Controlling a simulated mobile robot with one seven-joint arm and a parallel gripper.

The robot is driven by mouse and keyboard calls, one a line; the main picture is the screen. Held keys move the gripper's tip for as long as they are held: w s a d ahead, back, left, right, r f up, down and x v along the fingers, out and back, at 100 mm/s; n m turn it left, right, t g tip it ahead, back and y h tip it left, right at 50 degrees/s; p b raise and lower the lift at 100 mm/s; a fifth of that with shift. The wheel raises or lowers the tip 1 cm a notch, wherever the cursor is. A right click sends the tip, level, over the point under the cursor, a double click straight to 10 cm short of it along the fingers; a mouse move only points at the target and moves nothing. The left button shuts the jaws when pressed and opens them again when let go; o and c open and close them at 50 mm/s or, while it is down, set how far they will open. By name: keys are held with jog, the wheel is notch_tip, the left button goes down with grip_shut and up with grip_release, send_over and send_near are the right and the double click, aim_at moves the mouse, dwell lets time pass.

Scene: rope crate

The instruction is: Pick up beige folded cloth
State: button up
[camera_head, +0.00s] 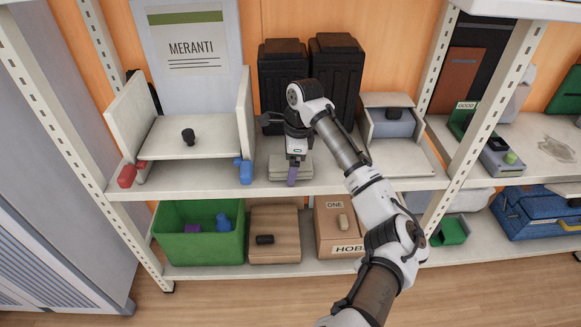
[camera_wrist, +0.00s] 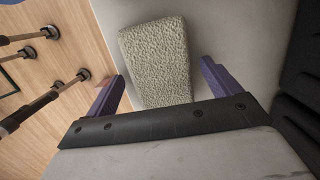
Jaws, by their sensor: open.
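The beige folded cloth (camera_head: 277,170) lies on the upper shelf (camera_head: 215,177), near its front edge. In the wrist view the cloth (camera_wrist: 155,65) is a thick, rough-textured block lying flat. My gripper (camera_head: 292,172) is over the cloth in the head view and hides its middle. In the wrist view its two purple fingers (camera_wrist: 160,82) are open, one on each side of the cloth's near end. Gaps show between fingers and cloth. I cannot tell how low the fingertips reach.
Black bins (camera_head: 312,80) stand behind the cloth. A grey box (camera_head: 392,122) is to the right. The lower shelf holds a green crate (camera_head: 182,246) and cardboard box (camera_head: 333,228).

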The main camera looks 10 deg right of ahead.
jog(key=shift+f, duration=0.15)
jog(key=c, duration=1.1)
notch_tip(320, 180, up, 10)
jog(key=shift+r+p, duration=0.1)
jog(key=shift+p, duration=0.55)
jog(key=o, duration=0.5)
jog(key=shift+c, duration=0.2)
jog(key=c, duration=0.3)
